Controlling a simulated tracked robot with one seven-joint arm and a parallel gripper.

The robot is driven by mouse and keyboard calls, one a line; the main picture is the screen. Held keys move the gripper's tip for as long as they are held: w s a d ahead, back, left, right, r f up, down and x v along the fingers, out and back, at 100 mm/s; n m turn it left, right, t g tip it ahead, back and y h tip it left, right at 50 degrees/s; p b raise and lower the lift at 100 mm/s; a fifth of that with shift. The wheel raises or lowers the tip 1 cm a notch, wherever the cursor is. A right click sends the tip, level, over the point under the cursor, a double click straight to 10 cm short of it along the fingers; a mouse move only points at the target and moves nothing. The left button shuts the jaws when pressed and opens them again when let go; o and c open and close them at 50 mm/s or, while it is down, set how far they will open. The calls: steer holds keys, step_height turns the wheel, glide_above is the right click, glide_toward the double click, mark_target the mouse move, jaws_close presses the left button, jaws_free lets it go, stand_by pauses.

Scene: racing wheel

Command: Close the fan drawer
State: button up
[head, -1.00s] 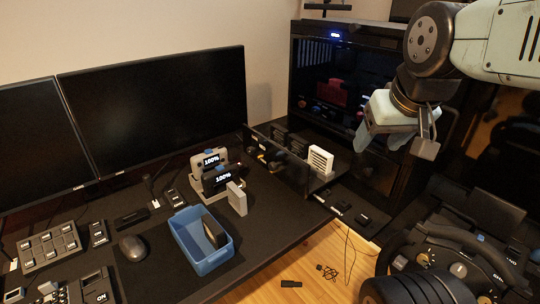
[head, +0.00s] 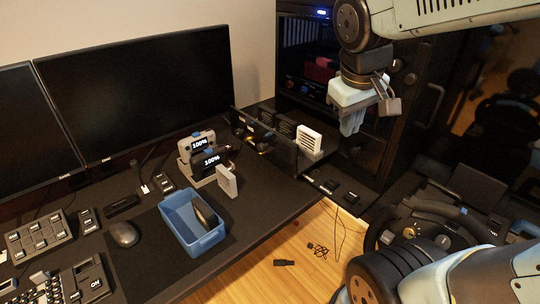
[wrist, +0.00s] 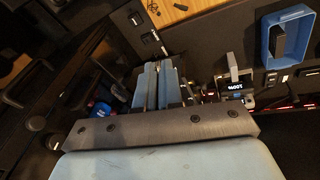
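The fan drawer (head: 293,158) is a black, open-topped drawer, pulled out beside the desk in the head view. It holds several dark fans (head: 265,118) and a white fan (head: 309,138) at its right end. My gripper (head: 350,126) hangs to the right of the white fan in the head view, pointing down, apart from the drawer. Its two pale blue fingers lie side by side in the wrist view (wrist: 156,82), and nothing shows between them. The gripper body covers much of the wrist view, and I cannot make out the drawer clearly there.
A black computer case (head: 305,62) stands behind the drawer. A blue bin (head: 193,233) and a charging stand (head: 203,165) are on the desk left of the drawer. A racing wheel (head: 430,225) is at the lower right.

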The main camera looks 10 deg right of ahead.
steer(key=w+a+f+n+h, duration=0.1)
steer(key=n, duration=0.1)
steer(key=w+a+f+n+g+h, duration=0.1)
steer(key=w+f, duration=0.1)
steer(key=w+a+f+n+g+h, duration=0.1)
steer(key=w+f+n, duration=0.1)
steer(key=shift+w+a+n+h, duration=0.25)
steer(key=shift+a+n+h, duration=0.05)
jaws_close()
steer(key=n+t+h, duration=0.7)
steer(key=n, duration=0.9)
glide_toward(279, 155)
steer(key=x, duration=0.5)
steer(key=shift+s+f, duration=0.1)
steer(key=shift+f, duration=0.2)
steer(key=shift+w+d, duration=0.45)
steer(key=shift+d, duration=0.15)
